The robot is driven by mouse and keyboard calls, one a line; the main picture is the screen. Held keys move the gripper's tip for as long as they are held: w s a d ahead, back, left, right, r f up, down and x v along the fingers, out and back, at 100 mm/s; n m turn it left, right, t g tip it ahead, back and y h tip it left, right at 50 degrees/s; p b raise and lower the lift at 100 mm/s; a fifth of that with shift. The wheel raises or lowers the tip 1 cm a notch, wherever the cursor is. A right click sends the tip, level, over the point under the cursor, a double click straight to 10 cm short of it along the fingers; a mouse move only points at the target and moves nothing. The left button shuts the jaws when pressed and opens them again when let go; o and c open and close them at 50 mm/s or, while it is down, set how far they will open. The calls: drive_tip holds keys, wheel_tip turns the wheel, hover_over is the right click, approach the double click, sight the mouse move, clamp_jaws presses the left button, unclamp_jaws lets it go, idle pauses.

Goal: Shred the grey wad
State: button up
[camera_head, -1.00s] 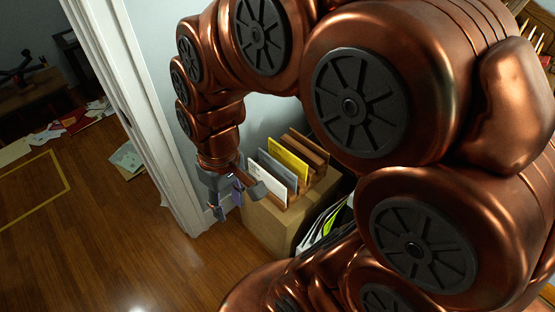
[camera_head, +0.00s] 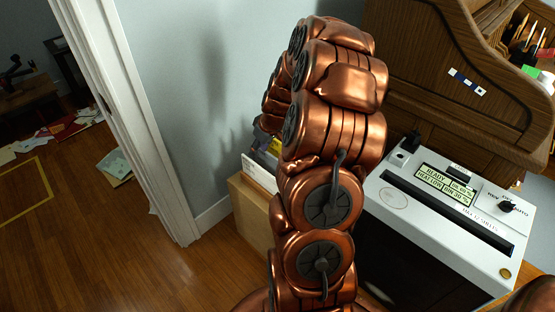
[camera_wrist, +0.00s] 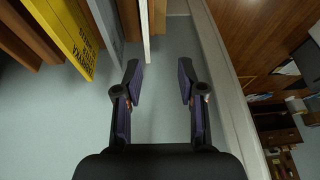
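The shredder (camera_head: 400,200) stands at the right in the head view, a white-topped machine with a long dark slot (camera_head: 448,213) and a lit display (camera_head: 446,184) that reads READY. A black knob (camera_head: 506,206) beside REV and AUTO labels sits on its top. I see no grey wad in either current view. My gripper (camera_wrist: 160,75) shows in the wrist view, open with nothing between its fingers, and a pale blue-grey wall is behind it.
A yellow folder (camera_wrist: 66,36), a grey folder (camera_wrist: 107,30) and a white one (camera_wrist: 145,25) stand close to my gripper in the wrist view. A cardboard-coloured box (camera_head: 251,215) stands by the wall. A wooden roll-top desk (camera_head: 450,60) is behind the shredder. The left floor (camera_head: 110,255) is mostly clear.

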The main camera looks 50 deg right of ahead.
drive_tip(key=s+d+f+h+b, duration=0.1)
drive_tip(key=d+f, duration=0.5)
drive_tip(key=d, duration=0.1)
drive_tip(key=shift+x, duration=3.75)
drive_tip(key=shift+w, duration=0.1)
drive_tip(key=shift+d+r, duration=0.1)
clamp_jaws()
drive_tip(key=shift+r, duration=0.2)
drive_tip(key=shift+r, duration=0.8)
wheel_tip(320, 180, up, 11)
drive_tip(key=p, duration=0.1)
drive_tip(key=shift+f+p, duration=0.2)
drive_tip(key=shift+p, duration=0.2)
